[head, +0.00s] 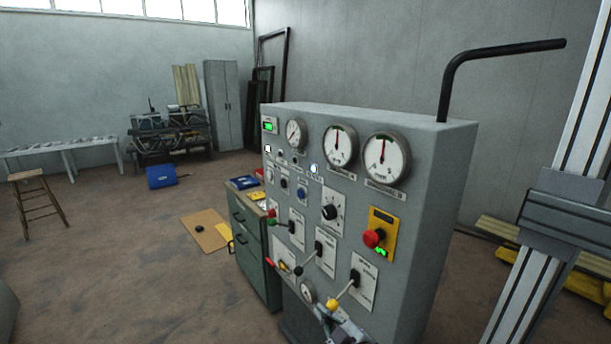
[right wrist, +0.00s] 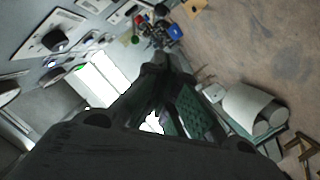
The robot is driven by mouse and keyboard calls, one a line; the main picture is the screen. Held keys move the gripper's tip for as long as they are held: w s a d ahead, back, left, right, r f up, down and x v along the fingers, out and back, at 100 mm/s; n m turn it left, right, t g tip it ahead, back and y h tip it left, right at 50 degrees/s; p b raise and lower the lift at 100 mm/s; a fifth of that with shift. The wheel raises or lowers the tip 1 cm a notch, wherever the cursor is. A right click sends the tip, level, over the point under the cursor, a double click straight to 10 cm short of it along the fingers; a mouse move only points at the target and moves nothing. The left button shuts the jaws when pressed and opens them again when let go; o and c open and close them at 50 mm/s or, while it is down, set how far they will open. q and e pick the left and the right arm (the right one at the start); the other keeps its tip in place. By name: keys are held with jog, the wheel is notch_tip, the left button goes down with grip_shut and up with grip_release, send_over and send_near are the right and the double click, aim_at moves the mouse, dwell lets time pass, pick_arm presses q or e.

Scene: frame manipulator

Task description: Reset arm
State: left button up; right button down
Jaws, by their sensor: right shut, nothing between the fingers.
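My right gripper (head: 343,331) shows only in part at the bottom edge of the head view, low in front of the grey control panel (head: 415,240). In the right wrist view my right gripper (right wrist: 168,65) has its dark fingers together with nothing between them. That view is tilted, with panel switches at its upper left. I cannot tell whether the gripper touches the panel. My left gripper is in neither view.
The panel carries gauges (head: 386,157), a red emergency button (head: 374,238) and several levers that stick out, one with a yellow knob (head: 333,304). A drawer cabinet (head: 253,245) stands left of it. The floor (head: 110,260) further left is mostly open, with a wooden stool (head: 36,195).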

jog(key=s+d+f+m+g+h, duration=0.15)
jog(key=d+f, duration=0.35)
jog(key=f, duration=0.5)
jog(key=w+d+f+m+g+h, duration=0.15)
jog(key=d+f, duration=0.25)
jog(key=f, duration=0.7)
jog(key=s+d+f+m+g+h, duration=0.15)
jog(key=d+f, duration=0.35)
jog(key=f, duration=0.5)
jog(key=s+d+f+m+g+h, duration=0.1)
jog(key=s+d+f, duration=0.2)
jog(key=s+f, duration=0.5)
jog(key=s+d+f+m+g+h, duration=0.1)
jog(key=s+d+f+m+g, duration=0.3)
jog(key=f, duration=0.6)
jog(key=s+f+g, duration=0.1)
jog(key=s+f, duration=0.4)
jog(key=s, duration=0.7)
jog(key=s+f+m+g, duration=0.1)
jog(key=s+f, duration=0.4)
jog(key=s, duration=0.6)
jog(key=s+f+g, duration=0.1)
jog(key=s+f, duration=0.4)
jog(key=s, duration=0.7)
jog(key=shift+s+f+h, duration=0.25)
jog(key=shift+s+h, duration=0.05)
jog(key=shift+h, duration=0.05)
jog(key=shift+g, duration=0.25)
